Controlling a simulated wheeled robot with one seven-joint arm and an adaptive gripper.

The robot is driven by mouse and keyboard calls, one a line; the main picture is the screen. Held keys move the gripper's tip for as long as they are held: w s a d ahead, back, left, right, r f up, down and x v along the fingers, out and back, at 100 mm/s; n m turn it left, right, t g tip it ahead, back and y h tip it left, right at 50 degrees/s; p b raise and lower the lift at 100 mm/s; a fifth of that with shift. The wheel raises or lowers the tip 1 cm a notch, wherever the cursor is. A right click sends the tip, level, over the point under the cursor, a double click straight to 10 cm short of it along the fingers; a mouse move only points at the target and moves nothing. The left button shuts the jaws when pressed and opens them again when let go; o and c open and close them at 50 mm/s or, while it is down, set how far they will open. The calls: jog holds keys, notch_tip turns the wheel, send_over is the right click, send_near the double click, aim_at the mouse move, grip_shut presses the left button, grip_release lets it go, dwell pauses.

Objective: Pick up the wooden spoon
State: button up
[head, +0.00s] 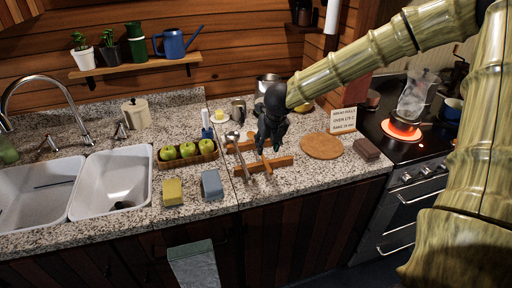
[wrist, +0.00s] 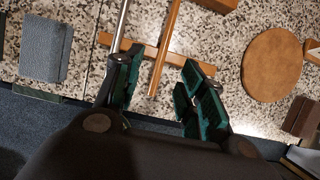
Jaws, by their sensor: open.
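The wooden spoon shows in the wrist view as a thin light-brown handle (wrist: 167,45) running between my gripper's fingers; its far end is cut off by the top edge. It lies across a wooden rest bar (wrist: 192,62) on the speckled counter. In the head view its handle end (head: 267,164) sticks out over the front bar (head: 284,162), with the rest mostly hidden by my gripper. My gripper (head: 270,146) points down just above the rest. In the wrist view its green-padded fingers (wrist: 164,76) are open, one on each side of the handle, with nothing held.
A metal-handled utensil (wrist: 122,28) lies just left of the spoon, close to my left finger. A round board (head: 322,146) and dark brown block (head: 367,149) are right. A grey-blue sponge (head: 212,185), yellow sponge (head: 173,192) and apple tray (head: 186,162) are left. A burner (head: 402,129) glows red.

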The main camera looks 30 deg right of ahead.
aim_at(265, 159)
jog(key=shift+w+d+f, duration=0.2)
jog(key=shift+d+f, duration=0.05)
jog(key=shift+f, duration=0.4)
jog(key=shift+w+d+f, duration=0.15)
jog(key=shift+d+f, duration=0.05)
jog(key=shift+f, duration=0.4)
jog(key=shift+w+f, duration=0.15)
jog(key=shift+f, duration=0.25)
jog(key=shift+f, duration=0.1)
jog(key=shift+p+x, duration=1)
jog(key=shift+x, duration=1.55)
grip_shut()
